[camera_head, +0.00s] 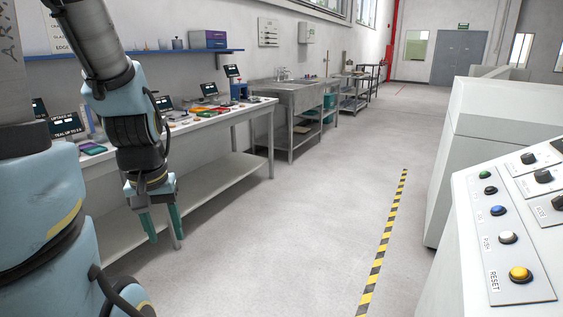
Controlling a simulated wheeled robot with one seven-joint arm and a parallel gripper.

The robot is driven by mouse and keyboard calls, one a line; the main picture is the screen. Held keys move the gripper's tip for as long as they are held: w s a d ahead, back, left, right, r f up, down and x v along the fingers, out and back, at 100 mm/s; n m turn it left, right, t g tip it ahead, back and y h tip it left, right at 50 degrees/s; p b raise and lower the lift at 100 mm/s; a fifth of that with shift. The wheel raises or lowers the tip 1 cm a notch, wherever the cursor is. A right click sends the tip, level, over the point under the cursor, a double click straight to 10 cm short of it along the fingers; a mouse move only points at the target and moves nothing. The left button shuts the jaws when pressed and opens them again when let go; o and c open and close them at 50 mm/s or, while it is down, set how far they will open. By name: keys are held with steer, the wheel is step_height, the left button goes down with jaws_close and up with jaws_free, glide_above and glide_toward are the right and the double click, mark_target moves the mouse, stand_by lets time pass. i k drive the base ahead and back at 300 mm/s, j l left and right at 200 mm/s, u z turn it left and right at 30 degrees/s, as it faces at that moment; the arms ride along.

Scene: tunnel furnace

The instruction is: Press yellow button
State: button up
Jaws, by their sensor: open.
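The yellow button (519,274) is round and sits at the lower end of a column of buttons on the sloped white control panel (477,262) at the right. A "RESET" label is beside it.
Black knobs (543,176) sit on the panel's right side. A large white machine (500,130) stands behind it. A long workbench (225,117) with small items runs along the left wall behind my arm. The floor between, with a yellow-black stripe (385,240), is clear.

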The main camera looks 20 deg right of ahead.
mark_target(518, 273)
steer(key=i+l+z, duration=0.1)
steer(key=i+z, duration=0.25)
steer(key=i, duration=0.25)
steer(key=i+z, duration=0.35)
steer(key=i, duration=0.25)
steer(key=i+z, duration=0.25)
steer(key=i, duration=0.2)
steer(key=i+j+z, duration=0.2)
steer(key=i, duration=0.3)
steer(key=i+j+z, duration=0.25)
steer(key=i, duration=0.2)
steer(key=z, duration=3.2)
